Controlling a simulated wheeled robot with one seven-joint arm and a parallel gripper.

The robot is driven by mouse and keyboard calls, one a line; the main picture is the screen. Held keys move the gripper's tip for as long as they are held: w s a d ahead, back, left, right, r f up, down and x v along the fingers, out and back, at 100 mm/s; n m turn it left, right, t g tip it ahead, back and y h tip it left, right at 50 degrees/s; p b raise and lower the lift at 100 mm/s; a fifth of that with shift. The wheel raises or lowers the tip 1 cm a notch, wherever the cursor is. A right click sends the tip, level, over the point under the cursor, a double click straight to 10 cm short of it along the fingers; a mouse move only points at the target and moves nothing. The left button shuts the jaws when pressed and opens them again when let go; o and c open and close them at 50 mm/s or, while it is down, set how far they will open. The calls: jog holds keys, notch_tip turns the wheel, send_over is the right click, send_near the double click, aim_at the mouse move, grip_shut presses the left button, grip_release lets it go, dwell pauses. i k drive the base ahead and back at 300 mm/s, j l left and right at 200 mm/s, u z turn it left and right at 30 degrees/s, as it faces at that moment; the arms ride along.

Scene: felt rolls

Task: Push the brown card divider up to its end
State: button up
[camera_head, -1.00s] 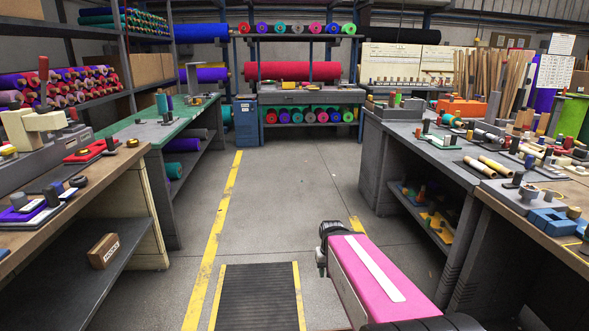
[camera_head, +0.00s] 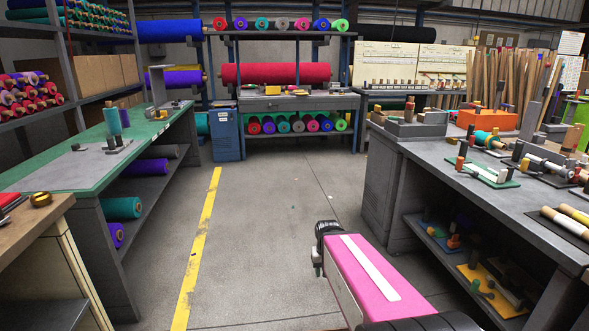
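I cannot make out a brown card divider for certain in this view. Brown cardboard-coloured boxes (camera_head: 103,82) stand on the left rack, but none shows clearly as a divider. A grey open tray (camera_head: 416,127) stands at the far end of the right bench; its inside is too small to read. My pink arm with a white stripe reaches in from the bottom edge, over the floor between the benches. Its dark joint shows, but my gripper's fingers do not.
A green-topped bench (camera_head: 70,160) runs along the left and a grey bench (camera_head: 440,160) along the right, both with lower shelves. A blue bin (camera_head: 226,135) stands by the back workbench (camera_head: 300,102). The floor (camera_head: 285,215) between is clear, with a yellow line (camera_head: 200,250).

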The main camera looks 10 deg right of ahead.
aim_at(377, 109)
jog(key=i+z, duration=0.3)
jog(key=i, duration=0.15)
jog(key=i+j+z, duration=0.3)
jog(key=i, duration=0.15)
jog(key=i+j+z, duration=0.3)
jog(key=i, duration=0.15)
jog(key=l, duration=0.1)
